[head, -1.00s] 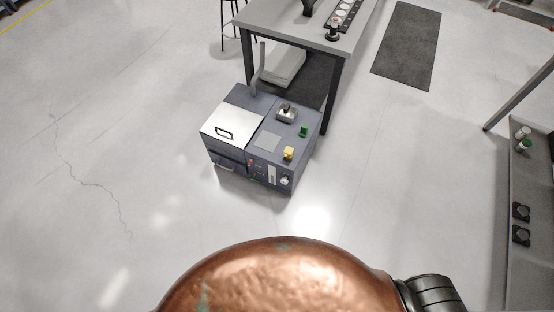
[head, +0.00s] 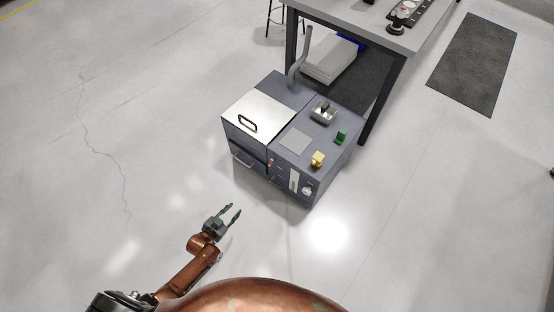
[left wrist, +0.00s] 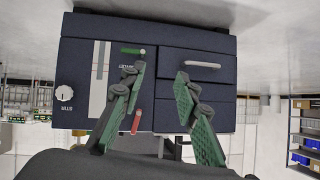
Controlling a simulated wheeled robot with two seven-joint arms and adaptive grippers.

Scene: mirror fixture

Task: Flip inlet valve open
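A dark blue-grey machine (head: 290,140) stands on the floor. Its front carries a small red lever (head: 270,163) and a small green lever (head: 274,182); I cannot tell which is the inlet valve. The left wrist view appears upside down and shows the red lever (left wrist: 136,121) low, close to the left finger in the picture, and the green lever (left wrist: 132,51) higher up. My left gripper (head: 234,208) is open and empty, in front of the machine and apart from it. Its spread fingers also show in the left wrist view (left wrist: 160,72). My right gripper is out of view.
The front also has a drawer handle (head: 242,160), a white gauge strip (head: 294,181) and a round knob (head: 307,190). A silver lid (head: 257,113) and a yellow block (head: 318,159) are on top. A table (head: 350,22) stands behind. The floor in front is clear.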

